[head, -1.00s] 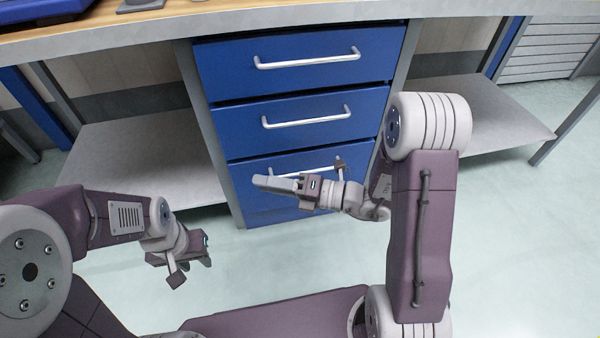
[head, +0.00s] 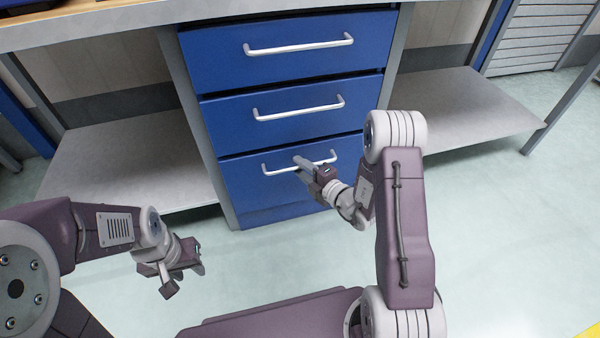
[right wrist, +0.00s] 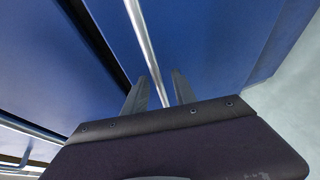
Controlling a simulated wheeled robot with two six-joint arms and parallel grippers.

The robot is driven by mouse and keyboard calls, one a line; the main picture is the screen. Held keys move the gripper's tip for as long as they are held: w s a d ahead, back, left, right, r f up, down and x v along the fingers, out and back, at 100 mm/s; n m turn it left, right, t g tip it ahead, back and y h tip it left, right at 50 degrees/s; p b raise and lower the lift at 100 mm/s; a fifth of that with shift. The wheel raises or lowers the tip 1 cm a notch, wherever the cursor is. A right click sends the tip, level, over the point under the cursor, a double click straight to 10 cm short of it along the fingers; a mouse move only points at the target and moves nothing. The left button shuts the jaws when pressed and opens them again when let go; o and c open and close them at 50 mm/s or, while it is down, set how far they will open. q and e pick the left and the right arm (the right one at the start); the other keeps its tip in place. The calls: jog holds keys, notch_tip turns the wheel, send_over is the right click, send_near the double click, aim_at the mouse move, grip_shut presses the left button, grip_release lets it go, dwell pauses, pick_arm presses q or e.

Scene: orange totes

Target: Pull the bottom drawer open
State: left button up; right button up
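The bottom drawer (head: 245,188) is the lowest of the blue fronts in the head view and looks closed. Its silver bar handle (head: 275,168) runs across the front, partly hidden by my right gripper (head: 303,162). In the right wrist view the handle (right wrist: 143,40) passes between the two fingers of my right gripper (right wrist: 160,88). The fingers are apart, with some gap beside the bar, so the gripper is open around it. My left gripper (head: 192,256) hangs low at the left, away from the drawers; its finger opening is unclear.
Above are the middle drawer (head: 225,120) and the top drawer (head: 215,65), both closed with like handles. A worktop (head: 130,30) lies over them. Grey shelves stand at left (head: 125,170) and right (head: 465,110). The floor before the drawers is clear.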

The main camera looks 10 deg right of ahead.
jog(key=shift+w+a, duration=0.2)
jog(key=shift+w, duration=0.15)
jog(key=shift+c, duration=0.3)
grip_shut()
dwell(1.0)
